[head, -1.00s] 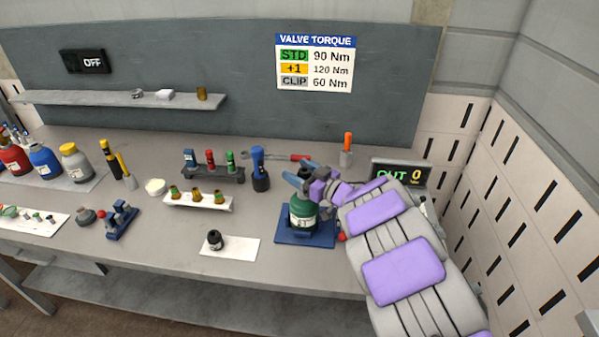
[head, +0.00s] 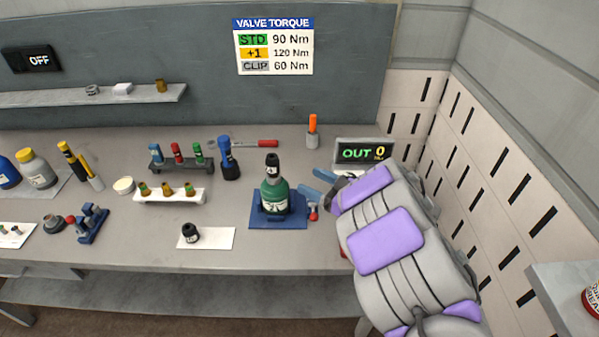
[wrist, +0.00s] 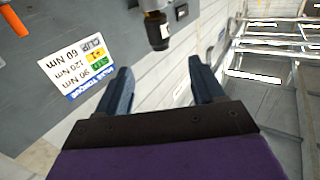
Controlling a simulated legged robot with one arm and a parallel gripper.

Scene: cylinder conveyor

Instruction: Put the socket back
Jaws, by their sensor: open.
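I cannot tell for sure which piece is the socket. A black fitting (head: 272,160) stands upright on the green bottle (head: 276,194), which sits on a blue base (head: 262,220). Another short black piece (head: 190,234) stands on a white card (head: 220,238). A dark rack (head: 183,166) holds blue, red and green pieces upright. My gripper (head: 322,184) is open and empty, right of the bottle and apart from it. In the wrist view my gripper (wrist: 160,88) has its fingers spread; a dark cylinder (wrist: 157,30) with a brownish band shows beyond them.
A white rack (head: 170,195) holds several brass pieces. A blue and black tool (head: 228,160) stands behind it. A red-handled wrench (head: 255,143) lies at the back. A wall sign (head: 273,45) lists torques. The bench front between card and base is clear.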

